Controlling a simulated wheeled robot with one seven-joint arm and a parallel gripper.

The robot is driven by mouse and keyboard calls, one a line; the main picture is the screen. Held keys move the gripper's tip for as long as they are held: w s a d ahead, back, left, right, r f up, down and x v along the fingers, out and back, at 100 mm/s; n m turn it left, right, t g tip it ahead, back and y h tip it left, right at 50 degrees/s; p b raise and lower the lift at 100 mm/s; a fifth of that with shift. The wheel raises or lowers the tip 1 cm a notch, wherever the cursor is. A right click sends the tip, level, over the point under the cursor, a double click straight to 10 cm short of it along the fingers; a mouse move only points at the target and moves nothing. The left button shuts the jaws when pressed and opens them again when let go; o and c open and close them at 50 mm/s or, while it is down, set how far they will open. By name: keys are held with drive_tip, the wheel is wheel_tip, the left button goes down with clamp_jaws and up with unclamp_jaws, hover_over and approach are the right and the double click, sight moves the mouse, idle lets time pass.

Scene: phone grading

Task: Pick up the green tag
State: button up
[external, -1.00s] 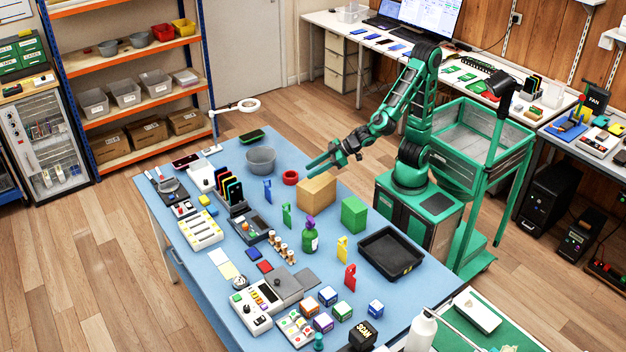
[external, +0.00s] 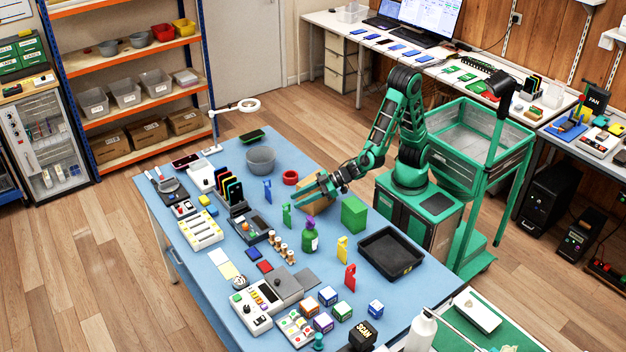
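The green tag (external: 287,215) stands upright on the blue table, left of the green block. It looks like a door-hanger shape with a hole at the top. My gripper (external: 302,193) is above and just right of the tag, with its green fingers pointing left and down toward it. The fingers look apart, with nothing seen between them. They appear clear of the tag, though the small gap is hard to judge. A blue tag (external: 267,191), a yellow tag (external: 342,249) and a red tag (external: 350,278) also stand on the table.
A cardboard-brown box (external: 318,203) is partly hidden behind my gripper. The green block (external: 354,214) is to its right, and a green bottle with a purple top (external: 310,238) stands close in front of the tag. A red ring (external: 291,177) and a grey bowl (external: 261,160) lie behind.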

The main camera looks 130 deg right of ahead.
sight(289, 204)
drive_tip(key=shift+w+a+r+x, duration=0.1)
drive_tip(key=shift+r+x, duration=0.05)
drive_tip(key=shift+x, duration=1.35)
drive_tip(key=shift+w+a+r+x, duration=0.1)
drive_tip(key=shift+a+x, duration=0.05)
drive_tip(key=shift+x, duration=1.35)
clamp_jaws()
